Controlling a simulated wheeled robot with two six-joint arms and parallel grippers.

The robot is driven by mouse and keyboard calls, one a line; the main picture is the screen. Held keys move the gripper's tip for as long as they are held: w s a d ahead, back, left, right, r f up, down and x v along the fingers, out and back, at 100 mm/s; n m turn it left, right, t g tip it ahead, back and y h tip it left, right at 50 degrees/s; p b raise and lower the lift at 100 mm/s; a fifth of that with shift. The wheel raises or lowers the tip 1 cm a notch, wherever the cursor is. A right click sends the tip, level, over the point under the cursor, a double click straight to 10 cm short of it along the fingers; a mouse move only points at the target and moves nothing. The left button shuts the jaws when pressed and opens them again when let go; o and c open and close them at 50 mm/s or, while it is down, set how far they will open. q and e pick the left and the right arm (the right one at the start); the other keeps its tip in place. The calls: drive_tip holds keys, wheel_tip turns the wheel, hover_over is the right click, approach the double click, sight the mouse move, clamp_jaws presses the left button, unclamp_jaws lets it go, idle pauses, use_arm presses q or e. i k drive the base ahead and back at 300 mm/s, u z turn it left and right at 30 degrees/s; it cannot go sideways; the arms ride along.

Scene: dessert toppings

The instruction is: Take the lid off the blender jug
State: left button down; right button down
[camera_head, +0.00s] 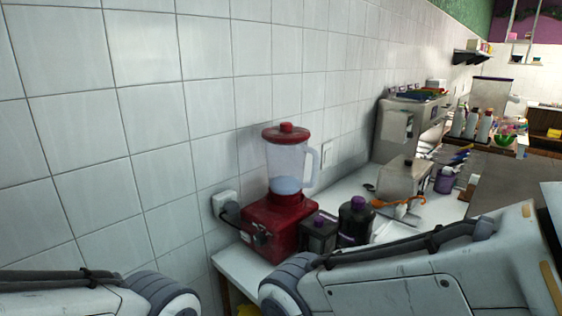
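The blender stands on the white counter against the tiled wall, with a red base (270,226) and a clear jug (288,165) upright on it. The jug's handle points to the right. The red lid (286,133) with a raised knob sits on top of the jug. Parts of both my arms show at the bottom of the camera_head view, the left one at lower left and the right one across the lower right. Neither gripper shows, and both arms are apart from the lid.
Dark bottles with purple caps (356,221) stand just right of the blender base. A wall socket with a plug (226,205) is at its left. A metal box (404,178) and a dispenser machine (408,128) stand farther along the counter (243,265). The space above the lid is clear.

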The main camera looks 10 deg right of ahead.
sight(286, 132)
drive_tip(key=z, duration=0.05)
drive_tip(key=k, duration=0.65)
drive_tip(key=u, duration=0.7)
drive_tip(key=i, duration=1.1)
drive_tip(key=z, duration=0.2)
